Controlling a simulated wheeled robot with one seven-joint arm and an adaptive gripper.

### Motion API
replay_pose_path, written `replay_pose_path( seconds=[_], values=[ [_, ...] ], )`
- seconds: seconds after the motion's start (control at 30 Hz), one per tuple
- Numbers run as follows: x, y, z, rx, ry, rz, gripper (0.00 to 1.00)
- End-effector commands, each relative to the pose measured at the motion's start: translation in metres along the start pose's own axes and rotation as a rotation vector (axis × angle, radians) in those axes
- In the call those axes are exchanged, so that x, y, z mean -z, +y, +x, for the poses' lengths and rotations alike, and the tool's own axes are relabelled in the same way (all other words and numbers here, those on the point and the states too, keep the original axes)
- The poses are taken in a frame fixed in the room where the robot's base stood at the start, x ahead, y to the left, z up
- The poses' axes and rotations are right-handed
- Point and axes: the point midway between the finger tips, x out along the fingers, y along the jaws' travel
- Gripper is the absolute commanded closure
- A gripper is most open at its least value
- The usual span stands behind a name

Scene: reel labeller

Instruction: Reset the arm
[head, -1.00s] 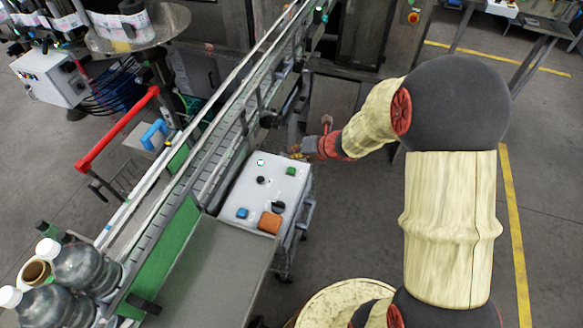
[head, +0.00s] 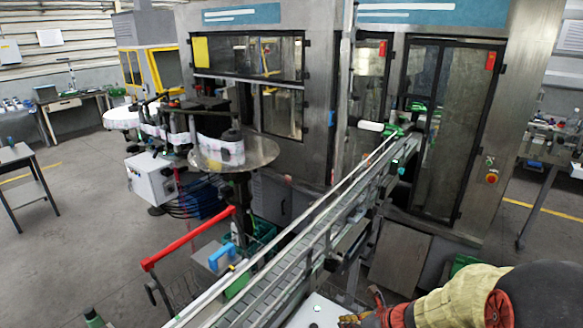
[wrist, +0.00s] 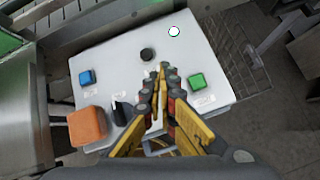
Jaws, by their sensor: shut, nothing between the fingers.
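My gripper (wrist: 162,72) is shut and empty in the wrist view, its yellow and dark fingers together over the grey control box (wrist: 188,47). The box face carries a green button (wrist: 197,81), a blue button (wrist: 87,77), a black knob (wrist: 147,54), a black selector switch (wrist: 121,113), a white round light (wrist: 174,31) and an orange block (wrist: 87,127). The fingertips appear between the black knob and the green button; I cannot tell whether they touch the face. In the head view my gripper (head: 352,319) shows at the bottom edge beside the box's top corner (head: 318,305).
A conveyor (head: 300,250) runs diagonally past the box toward a large machine cabinet (head: 450,130). A red bar (head: 188,238) and a reel table (head: 235,155) stand left of it. Open floor (head: 70,240) lies at the left.

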Motion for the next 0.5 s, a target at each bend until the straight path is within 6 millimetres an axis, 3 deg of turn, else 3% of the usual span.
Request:
replay_pose_path(
  seconds=[0.17,0.3,0.5],
  values=[
    [0.015,0.057,-0.037,-0.149,0.076,-0.691,1.0],
    [0.041,0.094,-0.072,-0.271,0.141,-1.25,1.0],
    [0.09,0.119,-0.131,-0.43,0.301,-1.991,1.0]
  ],
)
